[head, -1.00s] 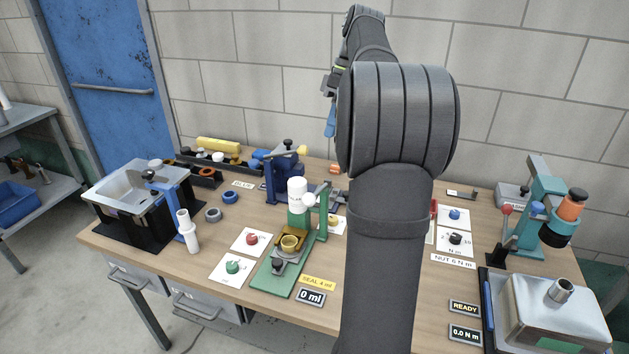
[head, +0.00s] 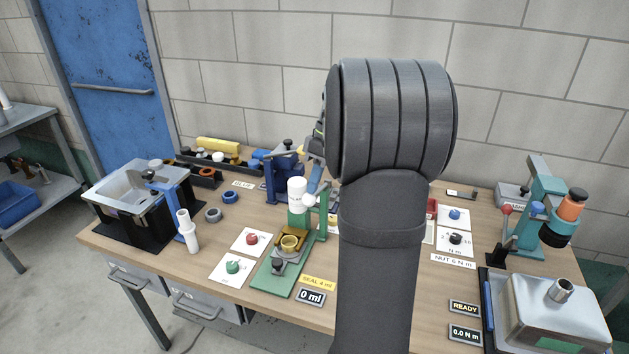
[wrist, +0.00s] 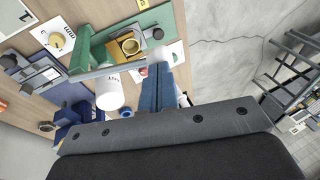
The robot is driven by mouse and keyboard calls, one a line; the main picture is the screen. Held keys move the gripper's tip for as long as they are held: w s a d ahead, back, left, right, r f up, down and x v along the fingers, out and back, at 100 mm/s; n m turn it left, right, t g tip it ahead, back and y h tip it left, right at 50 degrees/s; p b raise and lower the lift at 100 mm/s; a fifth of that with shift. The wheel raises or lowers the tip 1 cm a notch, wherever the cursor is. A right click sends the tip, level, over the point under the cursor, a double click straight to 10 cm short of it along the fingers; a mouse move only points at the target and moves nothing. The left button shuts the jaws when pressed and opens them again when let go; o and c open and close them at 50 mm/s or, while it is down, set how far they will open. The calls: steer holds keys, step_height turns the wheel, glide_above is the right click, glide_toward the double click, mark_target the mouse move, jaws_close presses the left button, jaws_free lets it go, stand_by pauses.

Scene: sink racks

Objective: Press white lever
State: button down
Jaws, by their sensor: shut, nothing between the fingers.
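A green dispenser stand (head: 271,276) sits mid-bench with a white bottle (head: 297,188) above a brass-coloured cup (head: 290,242). A round white knob (head: 309,201), seemingly the white lever's end, shows beside the bottle. My arm hides part of the bench right of the stand.
A sink-like tray (head: 135,188) stands at the left, with a blue post and white cylinder beside it. Dial cards lie around the stand. A teal press (head: 545,205) and a metal box (head: 555,315) stand at the right. The display (head: 311,297) reads 0 ml.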

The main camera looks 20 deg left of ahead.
mark_target(311, 203)
steer(key=shift+s+f, duration=0.1)
steer(key=shift+s, duration=0.05)
steer(key=shift+s+f+t, duration=0.55)
steer(key=shift+f+t, duration=0.15)
steer(key=shift+t, duration=0.1)
steer(key=f+t, duration=0.1)
steer(key=s+f+t, duration=0.1)
steer(key=f+t, duration=0.1)
steer(key=shift+s+f+n, duration=0.15)
steer(key=shift+s+n, duration=0.1)
steer(key=shift+n, duration=0.05)
steer(key=shift+s+f+t, duration=0.15)
steer(key=shift+f+t, duration=0.25)
steer(key=shift+f, duration=0.55)
steer(key=shift+s+f+t, duration=0.1)
steer(key=shift+f+t, duration=0.3)
steer(key=shift+f, duration=0.5)
steer(key=shift+s+f, duration=0.1)
steer(key=shift+f, duration=0.05)
steer(key=shift+d, duration=0.1)
steer(key=v, duration=1.4)
steer(key=shift+s+r, duration=0.2)
steer(key=shift+s, duration=0.2)
steer(key=shift+f, duration=0.1)
